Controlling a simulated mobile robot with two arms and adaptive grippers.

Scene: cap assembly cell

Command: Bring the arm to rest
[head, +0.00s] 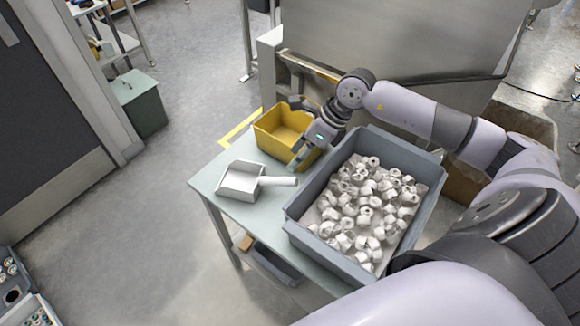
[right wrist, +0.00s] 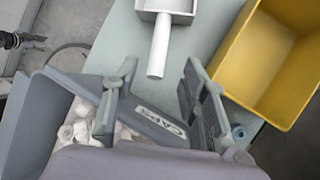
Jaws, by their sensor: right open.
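My right gripper (head: 305,152) is over the table, between the yellow bin and the grey bin. In the right wrist view my right gripper (right wrist: 158,88) has its fingers apart with nothing held between them. A white scoop (head: 241,184) lies on the table, its handle pointing right toward the grey bin. The scoop also shows in the right wrist view (right wrist: 160,45), its handle end beyond the fingers and apart from them. My left gripper is not seen in the head view.
A yellow bin (head: 270,141) stands at the table's far side, partly hidden by my gripper. A grey bin (head: 318,252) full of white caps stands at the right. The pale table (head: 211,187) has bare room around the scoop. A metal machine (head: 400,45) stands behind.

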